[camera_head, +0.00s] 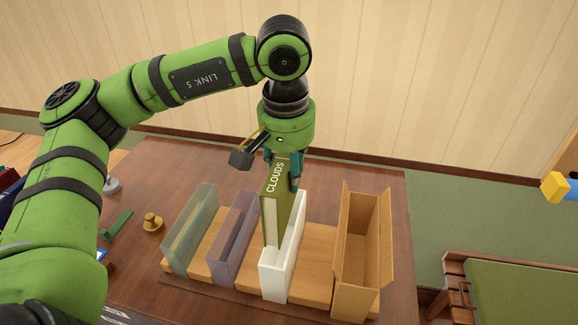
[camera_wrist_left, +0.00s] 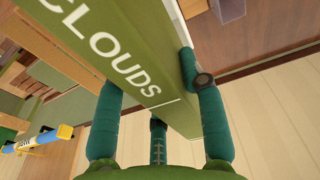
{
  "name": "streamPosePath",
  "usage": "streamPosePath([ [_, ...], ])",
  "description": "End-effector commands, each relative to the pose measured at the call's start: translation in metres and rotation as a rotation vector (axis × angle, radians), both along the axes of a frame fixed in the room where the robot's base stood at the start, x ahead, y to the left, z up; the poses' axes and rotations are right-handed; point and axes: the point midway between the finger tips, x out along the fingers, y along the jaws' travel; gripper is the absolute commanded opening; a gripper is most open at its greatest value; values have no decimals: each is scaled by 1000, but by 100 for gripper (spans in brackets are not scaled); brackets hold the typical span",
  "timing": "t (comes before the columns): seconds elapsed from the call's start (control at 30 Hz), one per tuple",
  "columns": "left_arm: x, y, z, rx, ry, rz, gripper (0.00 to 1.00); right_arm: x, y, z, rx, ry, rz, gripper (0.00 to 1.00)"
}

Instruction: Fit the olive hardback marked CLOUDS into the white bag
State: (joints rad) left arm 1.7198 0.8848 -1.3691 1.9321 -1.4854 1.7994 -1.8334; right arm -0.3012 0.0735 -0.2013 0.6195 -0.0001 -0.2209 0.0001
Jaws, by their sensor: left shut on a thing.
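The olive hardback (camera_head: 275,205) marked CLOUDS is upright, spine toward me, in my left gripper (camera_head: 284,172), which is shut on its upper end. The left wrist view also shows the book (camera_wrist_left: 110,60) between the teal fingers of the gripper (camera_wrist_left: 155,95). The white bag (camera_head: 273,284) is a narrow, open-topped holder on a wooden base. The book's lower end is at the bag's mouth and overlaps it in the picture; I cannot tell how far inside it is. My right gripper is not in view.
A green translucent holder (camera_head: 190,232) and a purple one (camera_head: 222,242) stand left of the bag. A tall open cardboard box (camera_head: 355,270) stands close on its right. A brass weight (camera_head: 152,222) and green strip (camera_head: 118,224) lie at left. A green-topped bench (camera_head: 520,290) is at right.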

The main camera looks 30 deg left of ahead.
Motion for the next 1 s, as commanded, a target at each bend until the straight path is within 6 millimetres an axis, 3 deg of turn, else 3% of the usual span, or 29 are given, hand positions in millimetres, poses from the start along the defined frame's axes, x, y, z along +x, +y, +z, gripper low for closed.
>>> streamPosePath([
  [0.1,0,0,-16,0,-2,0,0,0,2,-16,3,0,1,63],
  [0.33,0,0,-33,0,-3,0,0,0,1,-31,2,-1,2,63],
  [1.0,0,0,-35,0,-3,0,0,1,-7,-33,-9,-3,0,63],
])
